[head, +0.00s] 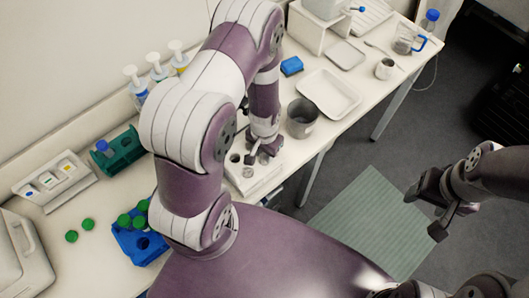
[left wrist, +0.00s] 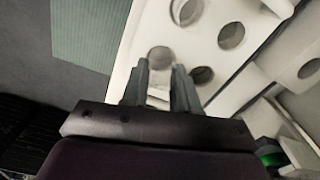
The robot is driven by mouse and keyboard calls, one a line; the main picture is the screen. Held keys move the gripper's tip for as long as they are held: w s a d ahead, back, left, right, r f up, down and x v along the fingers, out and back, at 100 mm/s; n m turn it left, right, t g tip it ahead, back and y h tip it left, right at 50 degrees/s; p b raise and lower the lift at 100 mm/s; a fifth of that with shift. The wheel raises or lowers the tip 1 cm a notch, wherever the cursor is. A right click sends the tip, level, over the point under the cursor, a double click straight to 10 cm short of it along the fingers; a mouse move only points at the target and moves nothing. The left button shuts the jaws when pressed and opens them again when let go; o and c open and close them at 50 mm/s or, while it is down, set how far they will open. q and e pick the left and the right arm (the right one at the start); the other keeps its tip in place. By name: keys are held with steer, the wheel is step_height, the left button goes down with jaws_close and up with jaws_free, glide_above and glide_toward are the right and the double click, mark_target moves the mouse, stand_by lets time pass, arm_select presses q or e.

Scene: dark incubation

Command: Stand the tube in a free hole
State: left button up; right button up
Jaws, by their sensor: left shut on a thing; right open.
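My left gripper (head: 258,157) is low over a white block with round holes (head: 243,184). In the left wrist view its two grey fingers (left wrist: 160,85) are shut on a pale thing between them, apparently the tube (left wrist: 158,98), mostly hidden. The white block (left wrist: 215,55) shows several round holes there that look empty; one lies just beyond the fingertips. Whether the tube's lower end is in a hole cannot be told. My right gripper (head: 440,208) is open and empty, off to the right over the floor.
A grey beaker (head: 302,118) and a white tray (head: 329,95) stand just beyond the block. A blue rack (head: 139,247) with green-capped tubes and a green rack (head: 122,150) are at the left. Loose green caps (head: 88,224) lie nearby. My arm hides part of the bench.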

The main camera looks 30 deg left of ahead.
arm_select(q)
steer(key=shift+w+f, duration=0.15)
steer(key=shift+f, duration=0.55)
steer(key=shift+w+f, duration=0.15)
steer(key=shift+f, duration=0.15)
steer(key=shift+s, duration=0.2)
steer(key=shift+f, duration=0.2)
steer(key=o, duration=1)
steer(key=shift+s, duration=0.1)
